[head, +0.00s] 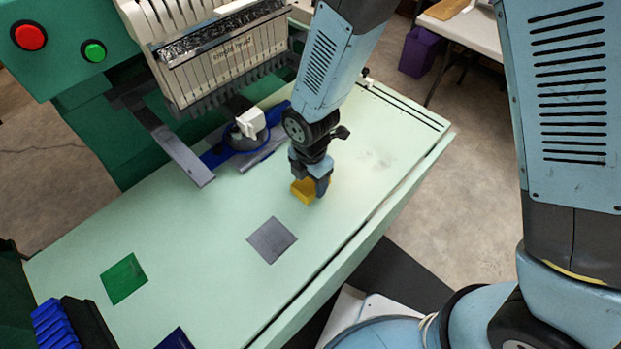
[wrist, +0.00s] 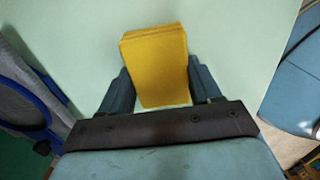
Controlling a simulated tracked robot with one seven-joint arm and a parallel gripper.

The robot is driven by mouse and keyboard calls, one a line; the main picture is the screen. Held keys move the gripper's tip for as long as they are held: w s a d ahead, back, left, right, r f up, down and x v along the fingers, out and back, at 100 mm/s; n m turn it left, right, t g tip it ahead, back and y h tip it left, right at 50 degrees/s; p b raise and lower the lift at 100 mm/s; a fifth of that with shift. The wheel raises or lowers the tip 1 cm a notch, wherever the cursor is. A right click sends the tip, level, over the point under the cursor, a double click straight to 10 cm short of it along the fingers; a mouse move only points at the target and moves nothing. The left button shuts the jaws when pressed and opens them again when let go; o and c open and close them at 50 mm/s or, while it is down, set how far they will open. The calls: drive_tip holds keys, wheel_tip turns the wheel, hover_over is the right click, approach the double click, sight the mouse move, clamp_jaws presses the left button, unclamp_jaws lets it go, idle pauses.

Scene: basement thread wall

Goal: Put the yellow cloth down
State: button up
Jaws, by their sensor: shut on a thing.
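The yellow cloth (head: 304,191) is a small, folded, thick-looking piece between the fingers of my gripper (head: 316,184). It also shows in the wrist view (wrist: 158,62), with a dark finger on each side of it. My gripper (wrist: 158,88) is shut on it and points down at the pale green table (head: 345,150). The cloth is at or just above the tabletop; I cannot tell whether it touches. Its far side is partly hidden by a finger in the head view.
A grey square (head: 272,240) lies on the table just in front of my gripper. A green square (head: 124,279) and a dark blue piece (head: 175,340) lie farther left. A blue hoop (head: 245,140) and the embroidery machine (head: 225,60) stand behind. The table's front edge is near.

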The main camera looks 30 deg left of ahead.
sight(311, 182)
drive_tip(key=shift+f, duration=0.1)
drive_tip(key=o, duration=1.1)
wheel_tip(311, 182, up, 12)
drive_tip(key=shift+r, duration=0.15)
